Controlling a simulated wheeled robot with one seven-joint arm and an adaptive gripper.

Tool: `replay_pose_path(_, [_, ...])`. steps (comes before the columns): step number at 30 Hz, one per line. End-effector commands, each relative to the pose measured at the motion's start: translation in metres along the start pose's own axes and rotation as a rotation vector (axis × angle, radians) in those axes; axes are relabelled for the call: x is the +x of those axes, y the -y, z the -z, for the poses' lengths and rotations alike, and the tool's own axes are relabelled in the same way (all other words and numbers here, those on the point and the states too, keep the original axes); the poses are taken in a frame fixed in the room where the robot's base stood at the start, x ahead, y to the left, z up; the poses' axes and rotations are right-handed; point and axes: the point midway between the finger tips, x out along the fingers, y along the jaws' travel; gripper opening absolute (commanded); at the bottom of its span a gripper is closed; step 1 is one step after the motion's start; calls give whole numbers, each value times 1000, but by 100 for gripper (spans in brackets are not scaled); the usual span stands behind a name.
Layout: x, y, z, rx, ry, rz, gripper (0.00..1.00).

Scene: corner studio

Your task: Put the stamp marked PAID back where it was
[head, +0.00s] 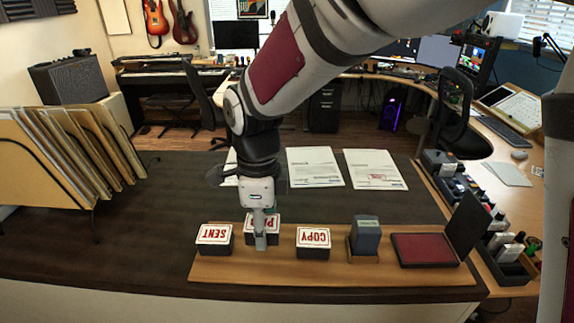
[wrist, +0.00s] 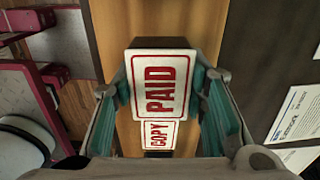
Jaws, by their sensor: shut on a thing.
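The PAID stamp, a dark block with a white top and red lettering, is between my gripper's fingers in the wrist view (wrist: 160,88). My gripper (head: 262,240) is shut on it, and its fingers hide part of the stamp in the head view (head: 275,222). The stamp is over the wooden board (head: 335,268), between the SENT stamp (head: 215,236) and the COPY stamp (head: 313,240). Its top looks larger than COPY's in the wrist view and sits higher in the head view. I cannot tell whether its base touches the board.
A grey-blue stamp (head: 366,238) in a wooden holder and an open red ink pad (head: 422,250) stand right on the board. A folder rack (head: 75,155) stands left.

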Motion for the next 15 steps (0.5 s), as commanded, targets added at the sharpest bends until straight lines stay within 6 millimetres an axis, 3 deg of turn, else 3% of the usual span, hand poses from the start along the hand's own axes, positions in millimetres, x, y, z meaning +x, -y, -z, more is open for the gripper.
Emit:
replay_pose_path(7, [30,-2,0,0,-1,-3,11])
replay_pose_path(15, [33,-1,0,0,0,-1,11])
